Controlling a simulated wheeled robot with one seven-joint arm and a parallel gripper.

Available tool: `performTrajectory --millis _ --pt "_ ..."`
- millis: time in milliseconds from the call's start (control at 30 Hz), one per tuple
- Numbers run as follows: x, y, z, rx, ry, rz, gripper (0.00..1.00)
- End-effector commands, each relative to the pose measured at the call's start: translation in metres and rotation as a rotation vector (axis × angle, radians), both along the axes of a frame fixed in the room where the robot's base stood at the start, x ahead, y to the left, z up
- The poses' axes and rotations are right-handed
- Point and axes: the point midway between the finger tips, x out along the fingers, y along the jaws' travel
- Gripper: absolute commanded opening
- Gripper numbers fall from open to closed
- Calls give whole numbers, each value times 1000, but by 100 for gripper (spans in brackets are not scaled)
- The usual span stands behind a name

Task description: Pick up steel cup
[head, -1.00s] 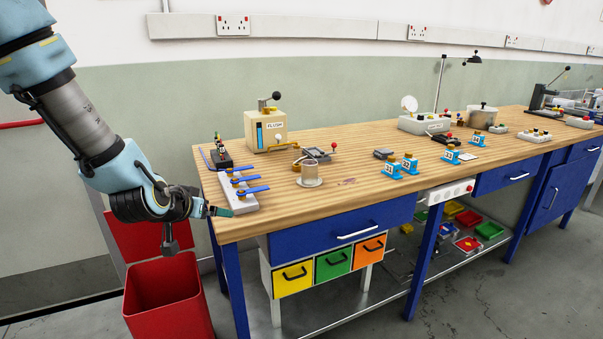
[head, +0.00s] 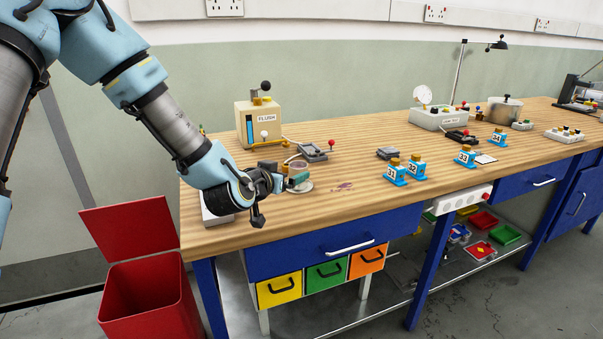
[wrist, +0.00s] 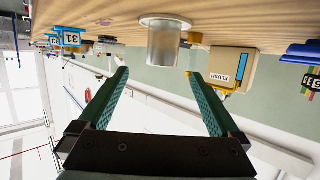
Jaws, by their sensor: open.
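The steel cup (wrist: 163,45) is a plain grey cylinder on a pale round plate (wrist: 183,22); the wrist view shows it upside down. In the head view the plate (head: 306,187) lies near the left end of the wooden bench, and my gripper hides much of the cup (head: 298,167). My gripper (wrist: 158,76) is open, with its two green-padded fingers pointing at the cup. The cup appears centred between the fingertips in the wrist view, a little beyond them. My gripper (head: 293,182) is low over the bench, beside the cup on its left. Nothing is held.
The cream FLUSH box (head: 258,123) stands behind the cup. A small grey device with a red-knobbed lever (head: 314,153) is behind it to the right. Blue numbered blocks (head: 397,174) stand farther right. A red bin (head: 150,297) is on the floor at left. The bench's front middle is clear.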

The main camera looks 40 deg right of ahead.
Motion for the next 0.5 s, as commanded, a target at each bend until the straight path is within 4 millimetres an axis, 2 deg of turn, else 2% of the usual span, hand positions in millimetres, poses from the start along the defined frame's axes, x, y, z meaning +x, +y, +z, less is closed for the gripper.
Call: performTrajectory --millis 133,367,500 --pt "8 -20 -5 1 3 0 99" --pt "15 -33 -10 1 2 0 99" --pt "24 -47 -12 2 4 2 99"
